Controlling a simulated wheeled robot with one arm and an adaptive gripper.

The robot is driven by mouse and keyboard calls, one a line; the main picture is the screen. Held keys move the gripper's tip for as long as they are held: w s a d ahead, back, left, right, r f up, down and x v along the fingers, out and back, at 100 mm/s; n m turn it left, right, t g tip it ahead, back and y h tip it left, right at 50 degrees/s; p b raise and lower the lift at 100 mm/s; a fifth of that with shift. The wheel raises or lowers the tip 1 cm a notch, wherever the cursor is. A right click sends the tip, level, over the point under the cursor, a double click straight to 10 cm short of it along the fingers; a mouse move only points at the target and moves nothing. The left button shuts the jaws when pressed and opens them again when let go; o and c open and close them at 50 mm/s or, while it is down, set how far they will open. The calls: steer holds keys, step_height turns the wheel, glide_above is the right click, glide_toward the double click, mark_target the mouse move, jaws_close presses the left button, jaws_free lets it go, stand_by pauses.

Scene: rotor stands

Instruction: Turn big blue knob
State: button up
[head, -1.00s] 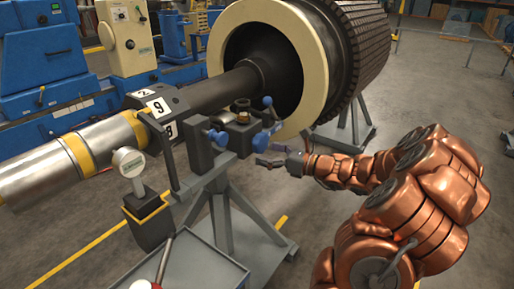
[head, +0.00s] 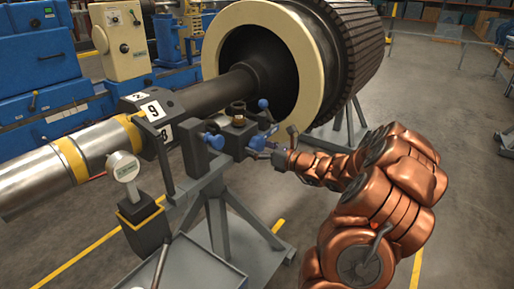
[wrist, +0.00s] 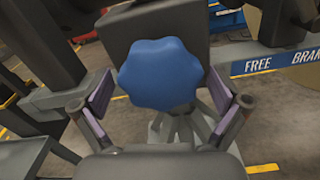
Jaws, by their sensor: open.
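The big blue knob (wrist: 160,73) has a lobed rim and faces the camera in the wrist view. It also shows in the head view, small and partly covered, as a blue knob (head: 257,143) on the dark fixture. My gripper (wrist: 160,93) is open, with one purple-grey pad on each side of the knob. A small gap shows between the knob and each pad. I cannot tell how far the pads reach along its depth. In the head view my gripper (head: 274,149) is at the right of this knob.
Another blue knob (head: 215,140) and a blue-ended lever (head: 263,104) are on the fixture close by. The large rotor (head: 345,50) stands behind. A dial gauge (head: 123,167) stands at the left. Open floor lies at the right.

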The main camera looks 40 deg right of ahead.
steer(key=c, duration=1.2)
steer(key=shift+f+n+b, duration=0.1)
steer(key=shift+n+b, duration=0.2)
steer(key=shift+w+f+n+b, duration=0.1)
steer(key=shift+n+b, duration=0.75)
steer(key=shift+n, duration=0.05)
steer(key=n+b, duration=0.2)
steer(key=n, duration=0.1)
steer(key=shift+d+b, duration=0.1)
steer(key=shift+b, duration=0.25)
steer(key=shift+n+b, duration=1.15)
steer(key=shift+n, duration=0.45)
